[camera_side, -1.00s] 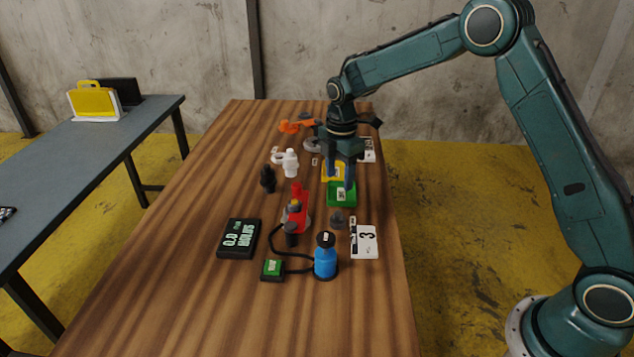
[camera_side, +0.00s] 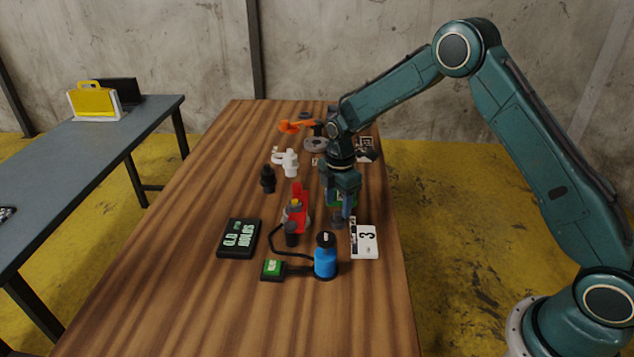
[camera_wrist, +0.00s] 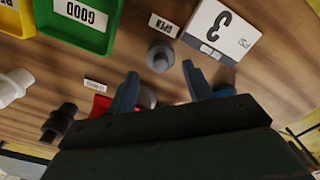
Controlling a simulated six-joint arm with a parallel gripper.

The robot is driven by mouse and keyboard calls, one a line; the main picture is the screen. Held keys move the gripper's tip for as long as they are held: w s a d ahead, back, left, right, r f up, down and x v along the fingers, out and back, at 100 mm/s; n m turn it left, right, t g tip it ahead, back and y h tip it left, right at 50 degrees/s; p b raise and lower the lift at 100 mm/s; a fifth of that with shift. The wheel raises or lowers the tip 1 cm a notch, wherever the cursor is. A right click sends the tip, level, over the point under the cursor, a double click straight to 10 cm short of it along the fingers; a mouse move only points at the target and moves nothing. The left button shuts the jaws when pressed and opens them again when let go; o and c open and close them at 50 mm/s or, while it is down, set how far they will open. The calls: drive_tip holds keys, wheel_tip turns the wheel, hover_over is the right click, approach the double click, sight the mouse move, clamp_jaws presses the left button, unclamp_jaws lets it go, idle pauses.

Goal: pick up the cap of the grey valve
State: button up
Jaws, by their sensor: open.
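A small grey round part (camera_wrist: 160,57), which looks like the grey valve with its cap, stands on the wooden table by a label reading OPEN. It also shows in the side view (camera_side: 338,222), just below my gripper (camera_side: 342,210). In the wrist view my gripper (camera_wrist: 160,70) is open and empty, its blue fingers apart with the grey part just beyond and between their tips. Another grey round piece (camera_wrist: 147,97) by the left finger is partly hidden. I cannot tell the cap's edge from the valve body.
A card marked 3 (camera_side: 365,240) lies to the right. A green GOOD tray (camera_wrist: 85,30) is near. The table's front is clear.

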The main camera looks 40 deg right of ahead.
sight(337, 213)
drive_tip(key=shift+f, duration=2.4)
drive_tip(key=shift+c, duration=0.2)
drive_tip(key=c, duration=0.7)
drive_tip(key=shift+r, duration=0.15)
wheel_tip(337, 213, up, 20)
drive_tip(key=shift+f, duration=0.1)
drive_tip(key=shift+a, duration=0.1)
